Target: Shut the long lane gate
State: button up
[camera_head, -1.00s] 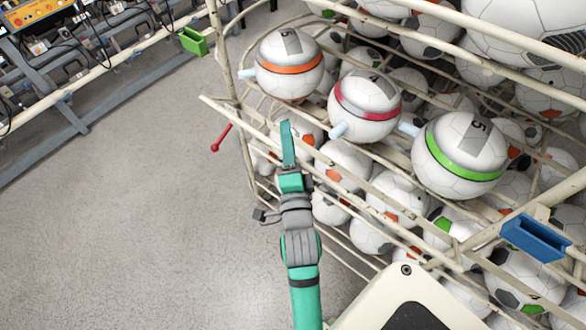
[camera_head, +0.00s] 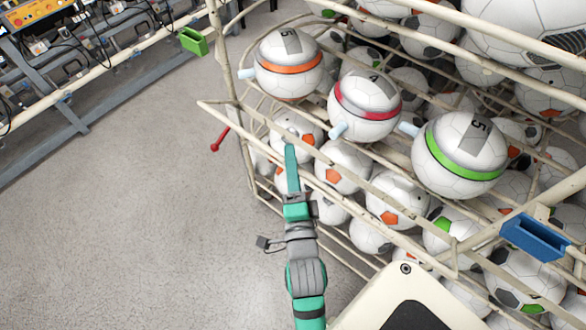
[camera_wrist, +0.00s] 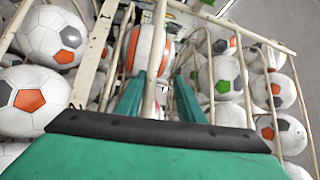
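A long cream rail (camera_head: 330,185) runs slantwise along the near side of the ball rack; I cannot tell for sure that it is the long lane gate. Its free-looking left end sticks out past the rack's corner post. My gripper (camera_head: 291,165) is at this rail, left of its middle, with its fingers reaching across it. In the wrist view my two green fingers (camera_wrist: 158,97) are apart, with a cream bar (camera_wrist: 154,60) showing between them. I see a gap beside the bar, so the fingers do not look closed on it. Whether either finger touches it is unclear.
Balls with an orange band (camera_head: 290,68), a red band (camera_head: 365,112) and a green band (camera_head: 460,160) sit on the upper rails. Several footballs fill the rack below. A red-knobbed lever (camera_head: 219,140), green block (camera_head: 193,41) and blue block (camera_head: 535,237) are nearby. Floor at left is clear.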

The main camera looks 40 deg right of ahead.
jog(key=shift+v, duration=0.9)
jog(key=shift+f, duration=0.1)
